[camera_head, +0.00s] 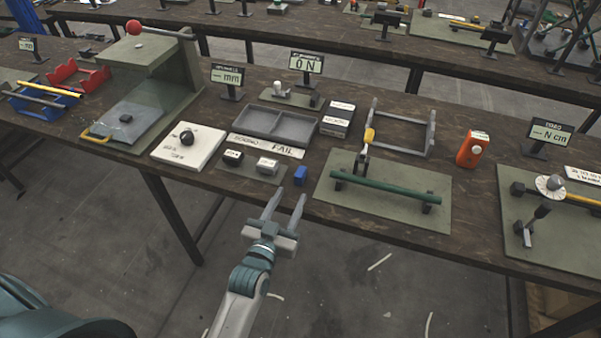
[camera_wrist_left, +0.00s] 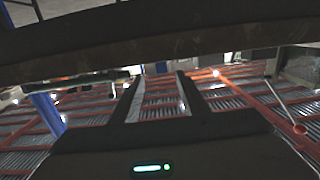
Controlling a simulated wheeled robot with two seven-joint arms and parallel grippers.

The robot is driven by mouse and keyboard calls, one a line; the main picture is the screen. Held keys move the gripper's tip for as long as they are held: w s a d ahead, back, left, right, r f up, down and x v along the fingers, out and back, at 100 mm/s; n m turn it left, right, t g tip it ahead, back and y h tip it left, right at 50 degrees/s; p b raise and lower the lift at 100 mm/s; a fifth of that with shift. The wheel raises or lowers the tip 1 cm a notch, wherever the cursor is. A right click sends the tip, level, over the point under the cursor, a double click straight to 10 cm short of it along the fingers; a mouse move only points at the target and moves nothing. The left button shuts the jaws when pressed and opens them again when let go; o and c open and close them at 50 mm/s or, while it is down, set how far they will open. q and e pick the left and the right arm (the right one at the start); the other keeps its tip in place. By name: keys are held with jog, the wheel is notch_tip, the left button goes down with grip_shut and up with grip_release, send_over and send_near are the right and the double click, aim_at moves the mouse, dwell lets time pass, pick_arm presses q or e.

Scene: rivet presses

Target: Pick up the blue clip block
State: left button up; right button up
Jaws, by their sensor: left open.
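The small blue clip block (camera_head: 300,175) stands near the front edge of the brown workbench, at the right end of a green mat (camera_head: 238,172). My left gripper (camera_head: 285,203) is in front of the bench edge, just below the block in the head view. Its two fingers are apart with nothing between them, and they do not hold the block. In the left wrist view the fingers (camera_wrist_left: 160,100) also show apart and empty, and I cannot make out the block there. My right gripper is not in view.
Black and grey blocks lie left of the blue block on the mat. A grey two-part tray (camera_head: 275,124) with a FAIL label is behind. A green plate with a green bar (camera_head: 386,188) is to the right. A white board with a black knob (camera_head: 188,148) is left.

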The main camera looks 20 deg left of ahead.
aim_at(298, 179)
pick_arm(q)
jog(key=w+p, duration=0.1)
jog(key=w, duration=0.3)
jog(key=shift+w+d+f, duration=0.1)
jog(key=shift+w, duration=0.45)
jog(key=shift+w, duration=0.1)
jog(key=shift+w+p, duration=0.25)
jog(key=shift+p, duration=0.05)
jog(key=w+p, duration=0.1)
jog(key=w, duration=0.2)
jog(key=shift+w+p, duration=0.3)
jog(key=shift+w, duration=0.05)
jog(key=shift+w+f, duration=0.1)
jog(key=shift+w, duration=0.3)
